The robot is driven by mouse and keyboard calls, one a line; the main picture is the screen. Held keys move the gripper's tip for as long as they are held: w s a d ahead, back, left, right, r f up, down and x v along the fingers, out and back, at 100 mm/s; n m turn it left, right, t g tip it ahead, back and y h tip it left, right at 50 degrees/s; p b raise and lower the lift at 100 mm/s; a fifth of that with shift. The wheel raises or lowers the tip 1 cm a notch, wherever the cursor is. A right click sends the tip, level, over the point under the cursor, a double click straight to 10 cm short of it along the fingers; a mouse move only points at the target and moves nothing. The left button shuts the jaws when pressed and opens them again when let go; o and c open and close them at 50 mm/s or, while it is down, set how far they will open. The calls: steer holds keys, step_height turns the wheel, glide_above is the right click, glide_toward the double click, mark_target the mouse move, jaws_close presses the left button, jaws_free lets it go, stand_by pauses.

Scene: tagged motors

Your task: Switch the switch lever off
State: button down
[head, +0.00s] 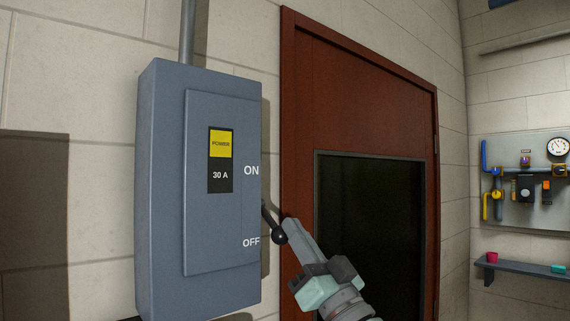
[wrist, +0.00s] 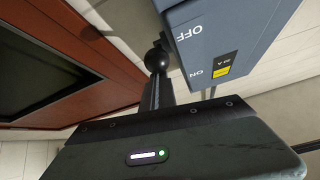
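A blue-grey power switch box (head: 222,185) hangs on the wall, with ON and OFF lettering. Its black switch lever (head: 271,219) comes out of the right side and slants downward, its ball knob level with the OFF lettering. In the wrist view, the ball knob (wrist: 156,60) is beside the box (wrist: 225,35), at the tip of my fingers. My gripper (head: 289,225) comes from the lower right, its fingertips close beside the knob. The fingers look together, as one narrow bar, in the wrist view (wrist: 158,84). I cannot tell whether they touch the knob.
A reddish-brown door (head: 360,105) with a dark panel stands right behind my gripper. A pipe and gauge board (head: 525,180) and a small shelf (head: 522,267) are on the far right wall. A conduit (head: 187,30) runs up from the box.

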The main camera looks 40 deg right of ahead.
steer(key=shift+w+f, duration=0.25)
step_height(320, 180, up, 4)
steer(key=s+p, duration=0.2)
steer(key=s, duration=0.1)
steer(key=f+b+v, duration=0.1)
steer(key=v, duration=0.8)
steer(key=shift+w+d, duration=0.25)
steer(key=shift+d, duration=0.15)
